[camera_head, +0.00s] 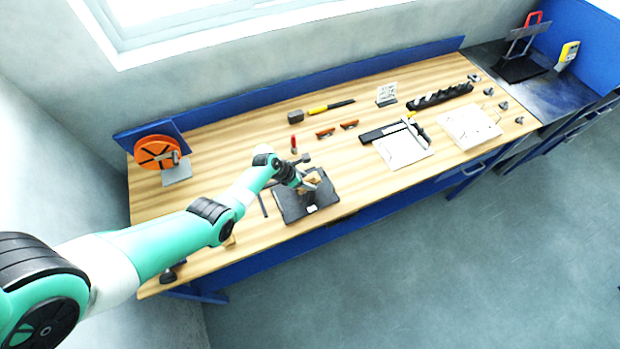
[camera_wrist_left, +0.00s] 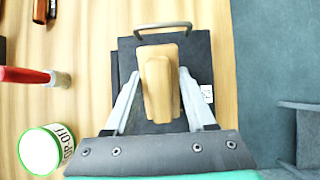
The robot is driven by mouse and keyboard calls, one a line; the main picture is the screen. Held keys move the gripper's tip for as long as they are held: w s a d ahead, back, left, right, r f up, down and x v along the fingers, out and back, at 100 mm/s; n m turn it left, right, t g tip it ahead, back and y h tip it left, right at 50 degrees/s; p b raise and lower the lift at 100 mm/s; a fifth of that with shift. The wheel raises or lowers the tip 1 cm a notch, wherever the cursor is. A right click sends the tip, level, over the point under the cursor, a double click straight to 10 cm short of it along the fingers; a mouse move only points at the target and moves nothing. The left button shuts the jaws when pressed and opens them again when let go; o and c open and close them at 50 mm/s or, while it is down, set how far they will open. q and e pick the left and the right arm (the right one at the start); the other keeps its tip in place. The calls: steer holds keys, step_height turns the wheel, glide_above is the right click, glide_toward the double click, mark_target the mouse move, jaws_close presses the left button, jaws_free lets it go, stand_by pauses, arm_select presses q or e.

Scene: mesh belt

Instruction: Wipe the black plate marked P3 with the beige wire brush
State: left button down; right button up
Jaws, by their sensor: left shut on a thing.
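My left gripper (camera_head: 309,186) is over the black plate (camera_head: 291,210) near the front edge of the workbench. It is shut on the beige wire brush (camera_head: 314,181). In the left wrist view the brush (camera_wrist_left: 158,80) sits between the two grey fingers, with its block over the dark plate (camera_wrist_left: 199,48). A small white label on the plate (camera_wrist_left: 207,93) shows to the right; its marking is too small to read. The brush's underside is hidden, so I cannot tell whether it touches the plate. My right gripper is out of view.
A grey loop handle (camera_wrist_left: 163,27) shows at the plate's far end. An orange disc (camera_head: 157,152) stands at the bench's left. White boards (camera_head: 403,149) lie rightward.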

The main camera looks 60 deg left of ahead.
arm_select(q)
steer(key=shift+s+a+f, duration=0.1)
steer(key=shift+s+f, duration=0.35)
steer(key=shift+s, duration=0.3)
steer(key=shift+s+a+f, duration=0.1)
steer(key=shift+s+f, duration=0.3)
steer(key=shift+s, duration=0.3)
steer(key=shift+s, duration=0.1)
